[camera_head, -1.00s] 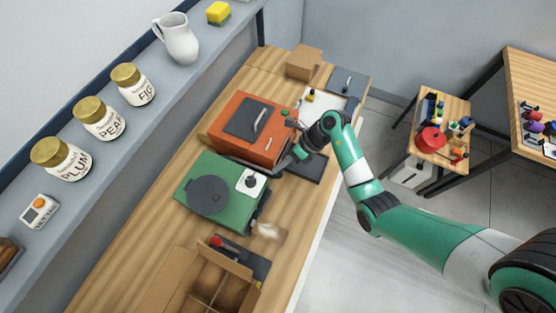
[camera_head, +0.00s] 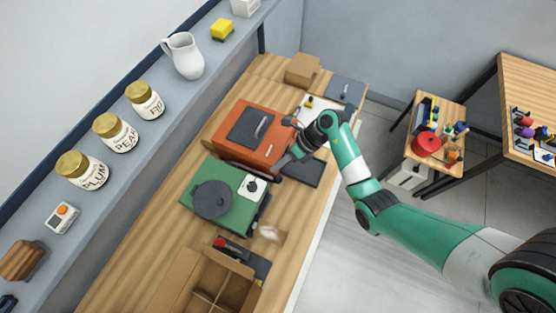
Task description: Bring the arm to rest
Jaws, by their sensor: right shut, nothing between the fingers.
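My right arm comes in from the lower right in green and white. Its gripper (camera_head: 281,170) is over the wooden bench, at the gap between the orange box-shaped machine (camera_head: 228,143) and the green machine with a round dark disc (camera_head: 236,214). The gripper is shut and I see nothing held in it. Whether its fingertips touch either machine I cannot tell. My left gripper is not in view.
A dark flat pad (camera_head: 304,171) lies beside the gripper. A divided cardboard box (camera_head: 178,280) is at the near end of the bench (camera_head: 135,242). A shelf (camera_head: 110,196) with jars and a white jug (camera_head: 184,56) runs along the left. A small table (camera_head: 448,105) stands right.

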